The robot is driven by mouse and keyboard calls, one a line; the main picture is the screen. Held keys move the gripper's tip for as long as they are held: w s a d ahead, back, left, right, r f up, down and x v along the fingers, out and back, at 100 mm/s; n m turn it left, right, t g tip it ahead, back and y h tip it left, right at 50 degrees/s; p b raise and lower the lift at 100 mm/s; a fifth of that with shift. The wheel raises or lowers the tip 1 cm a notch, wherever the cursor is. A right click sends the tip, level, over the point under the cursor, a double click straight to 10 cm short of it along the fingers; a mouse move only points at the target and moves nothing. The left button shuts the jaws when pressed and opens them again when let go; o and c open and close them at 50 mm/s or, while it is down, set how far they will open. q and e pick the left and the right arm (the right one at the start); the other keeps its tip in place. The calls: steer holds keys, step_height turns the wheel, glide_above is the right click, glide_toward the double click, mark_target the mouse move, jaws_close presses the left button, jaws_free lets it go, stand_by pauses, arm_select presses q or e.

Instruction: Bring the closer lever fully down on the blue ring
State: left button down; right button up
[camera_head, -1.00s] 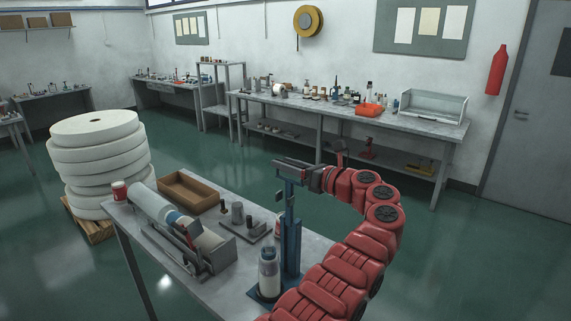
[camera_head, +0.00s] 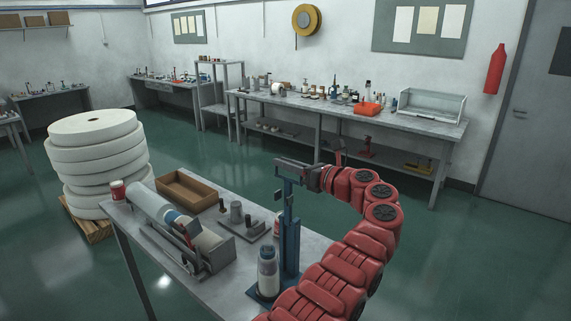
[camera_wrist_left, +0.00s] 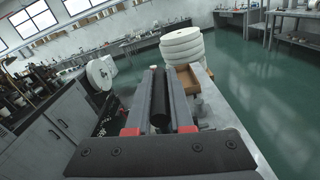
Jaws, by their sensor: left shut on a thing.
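The closer (camera_head: 290,240) is a blue upright press stand near the right end of the front table. My left gripper (camera_head: 290,163) is at the top of the stand. In the left wrist view its two dark fingers (camera_wrist_left: 168,80) are closed around a black cylindrical grip (camera_wrist_left: 160,98), which appears to be the closer's lever. My right gripper is not in view.
On the front table (camera_head: 312,252) are a brown tray (camera_head: 188,190), a grey fixture holding a white roll (camera_head: 150,205), small grey posts on a plate (camera_head: 237,215) and a red cup (camera_head: 117,190). A stack of white rolls (camera_head: 97,165) stands beyond its left end.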

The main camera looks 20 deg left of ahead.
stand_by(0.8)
arm_select(q)
steer(key=shift+s+a+f+b, duration=0.1)
steer(key=shift+s+f+b, duration=0.1)
steer(key=shift+b, duration=0.45)
steer(key=s+a+f+n+b, duration=0.2)
steer(key=s+f+n+b, duration=0.25)
steer(key=s+b, duration=0.4)
steer(key=s+a+f+n+b, duration=0.35)
steer(key=s+n+b, duration=0.2)
steer(key=b, duration=0.55)
step_height(320, 180, down, 10)
steer(key=s+n+b, duration=0.2)
steer(key=n+b, duration=0.4)
steer(key=b, duration=0.3)
steer(key=shift+s+a+r, duration=0.2)
steer(key=shift+s, duration=0.1)
steer(key=c, duration=0.8)
jaws_free()
